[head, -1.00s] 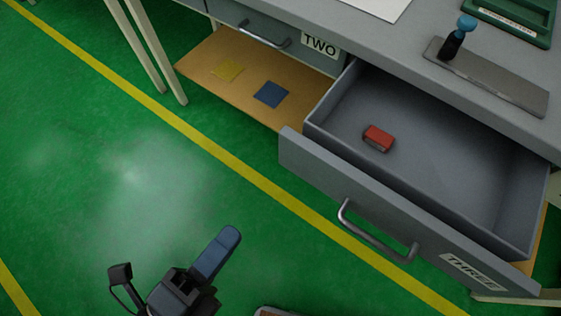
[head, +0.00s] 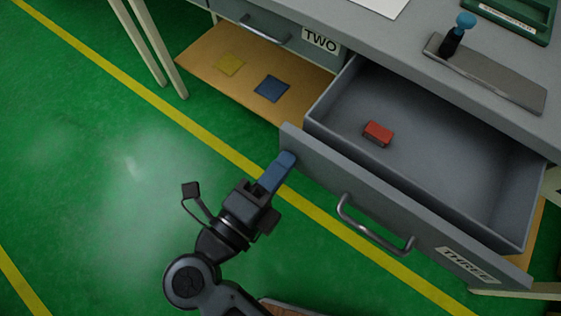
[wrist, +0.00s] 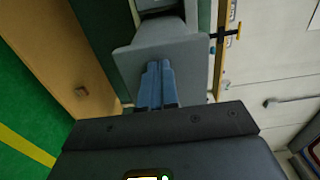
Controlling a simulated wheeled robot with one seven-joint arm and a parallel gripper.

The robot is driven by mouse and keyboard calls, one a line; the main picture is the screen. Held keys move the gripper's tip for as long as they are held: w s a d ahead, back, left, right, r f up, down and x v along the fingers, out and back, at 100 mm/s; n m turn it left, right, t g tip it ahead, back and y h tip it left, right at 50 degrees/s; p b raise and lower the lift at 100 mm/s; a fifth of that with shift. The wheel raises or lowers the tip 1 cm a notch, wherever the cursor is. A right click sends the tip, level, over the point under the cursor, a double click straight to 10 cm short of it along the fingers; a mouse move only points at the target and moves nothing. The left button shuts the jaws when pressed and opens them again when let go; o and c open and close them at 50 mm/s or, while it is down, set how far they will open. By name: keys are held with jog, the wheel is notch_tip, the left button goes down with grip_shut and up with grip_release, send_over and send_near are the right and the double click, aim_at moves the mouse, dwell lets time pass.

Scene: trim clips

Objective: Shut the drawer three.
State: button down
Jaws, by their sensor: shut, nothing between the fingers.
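Drawer three (head: 345,190) is pulled well out from the bench, and its front carries a bar handle (head: 372,236) and a label reading THREE. A small red block (head: 378,133) lies inside it. My gripper (head: 288,160) is shut and empty, with its blue fingertips at the upper left end of the drawer front. In the wrist view the shut blue fingers (wrist: 158,80) point at a grey panel (wrist: 130,65). I cannot tell whether the tips touch it.
Drawer two (head: 285,35) is shut, left of drawer three. A wooden shelf (head: 215,80) below holds a yellow square and a blue square. The bench top holds a grey plate (head: 500,85) with a blue-knobbed post. The green floor at left is clear.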

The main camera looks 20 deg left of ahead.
aim_at(330, 114)
dwell(0.3)
jog(key=p+x, duration=0.2)
jog(key=x, duration=2.2)
jog(key=shift+w+f, duration=0.1)
jog(key=shift+w, duration=0.05)
jog(key=shift+w+d, duration=0.15)
jog(key=shift+w, duration=0.1)
jog(key=shift+w+d+r, duration=0.1)
jog(key=shift+r, duration=0.1)
jog(key=v, duration=0.8)
jog(key=shift+s+f, duration=0.15)
jog(key=shift+s, duration=0.15)
